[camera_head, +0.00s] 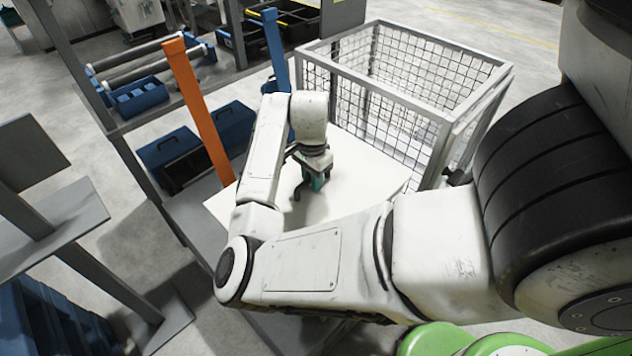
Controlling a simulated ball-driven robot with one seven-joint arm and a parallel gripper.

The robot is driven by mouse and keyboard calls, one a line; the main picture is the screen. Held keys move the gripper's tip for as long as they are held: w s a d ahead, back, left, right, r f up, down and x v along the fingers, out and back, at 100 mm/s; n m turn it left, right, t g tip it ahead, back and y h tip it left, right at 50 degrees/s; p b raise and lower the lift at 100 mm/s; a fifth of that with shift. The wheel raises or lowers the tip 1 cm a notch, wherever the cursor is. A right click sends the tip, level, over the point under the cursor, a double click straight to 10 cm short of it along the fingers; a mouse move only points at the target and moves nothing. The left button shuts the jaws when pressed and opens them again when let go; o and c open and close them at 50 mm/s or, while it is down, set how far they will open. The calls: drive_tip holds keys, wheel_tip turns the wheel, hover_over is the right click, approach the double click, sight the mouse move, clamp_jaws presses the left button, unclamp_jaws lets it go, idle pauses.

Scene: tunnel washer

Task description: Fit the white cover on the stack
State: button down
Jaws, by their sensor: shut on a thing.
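The white cover (366,173) is a broad, flat white sheet below my arm. It lies between the orange post and the wire cage. My gripper (312,186), with dark green fingers, points down over the middle of the cover and is shut on it. The exact grip point is too small to make out. My own arm hides the near part of the cover. The stack does not show clearly; the cover and my arm hide what is under it, so I cannot tell whether the cover touches it.
An orange post (197,110) and a blue post (275,50) rise at the cover's left and far sides. A wire mesh cage (400,85) stands right behind it. A grey rack with blue bins (167,152) is at left. Open floor lies beyond the cage.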

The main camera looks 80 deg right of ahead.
sight(309, 191)
drive_tip(key=shift+w+d+f+b, duration=0.35)
drive_tip(key=shift+w+f+b, duration=0.25)
drive_tip(key=shift+f+b, duration=1.75)
drive_tip(key=shift+f, duration=0.65)
drive_tip(key=c, duration=0.9)
unclamp_jaws()
wheel_tip(309, 191, up, 11)
drive_tip(key=shift+f+p, duration=0.1)
drive_tip(key=shift+p, duration=0.45)
